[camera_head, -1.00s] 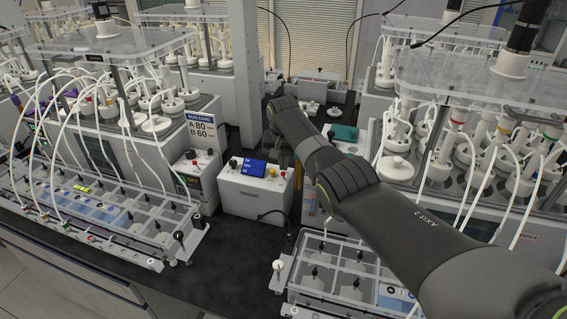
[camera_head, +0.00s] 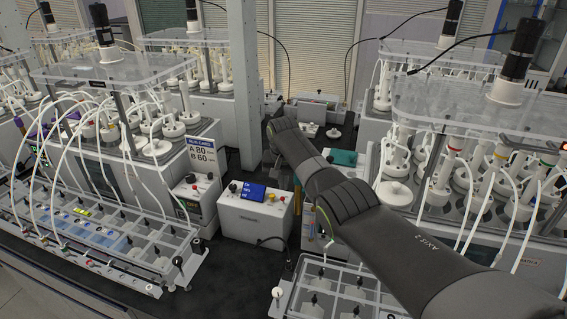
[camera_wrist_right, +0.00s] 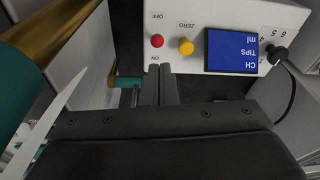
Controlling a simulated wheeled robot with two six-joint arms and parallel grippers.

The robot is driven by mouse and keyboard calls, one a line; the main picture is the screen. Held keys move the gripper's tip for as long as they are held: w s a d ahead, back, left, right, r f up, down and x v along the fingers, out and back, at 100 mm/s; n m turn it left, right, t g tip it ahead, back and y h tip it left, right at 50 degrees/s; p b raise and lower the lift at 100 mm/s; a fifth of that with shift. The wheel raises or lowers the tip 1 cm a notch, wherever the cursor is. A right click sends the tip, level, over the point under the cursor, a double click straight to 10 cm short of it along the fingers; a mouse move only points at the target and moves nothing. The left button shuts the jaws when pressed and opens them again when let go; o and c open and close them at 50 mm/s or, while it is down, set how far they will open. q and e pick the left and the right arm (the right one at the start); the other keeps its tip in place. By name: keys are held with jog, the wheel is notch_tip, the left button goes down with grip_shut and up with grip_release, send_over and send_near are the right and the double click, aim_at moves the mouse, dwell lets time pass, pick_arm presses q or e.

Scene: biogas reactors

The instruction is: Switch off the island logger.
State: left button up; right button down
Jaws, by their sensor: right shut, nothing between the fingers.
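The logger is a white box (camera_head: 252,217) with a blue display (camera_head: 252,192), standing on the dark bench between the reactor units. In the right wrist view its panel appears upside down, with a red knob (camera_wrist_right: 157,41) between the words OFF and ON, a yellow ZERO button (camera_wrist_right: 186,47) and the blue display (camera_wrist_right: 231,50). My right gripper (camera_wrist_right: 158,72) is shut and empty. Its fingertips point at the panel just beside the ON label, close to the red knob; I cannot tell whether they touch. My left gripper is not in view.
A teal and brass cylinder (camera_wrist_right: 30,75) is close on the left in the wrist view. A run card (camera_head: 201,160) stands left of the logger. Reactor units with tubes flank both sides.

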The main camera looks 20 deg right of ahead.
jog(key=s+r+b, duration=0.3)
jog(key=r, duration=1.3)
jog(key=shift+a+r, duration=0.3)
jog(key=shift+a, duration=0.15)
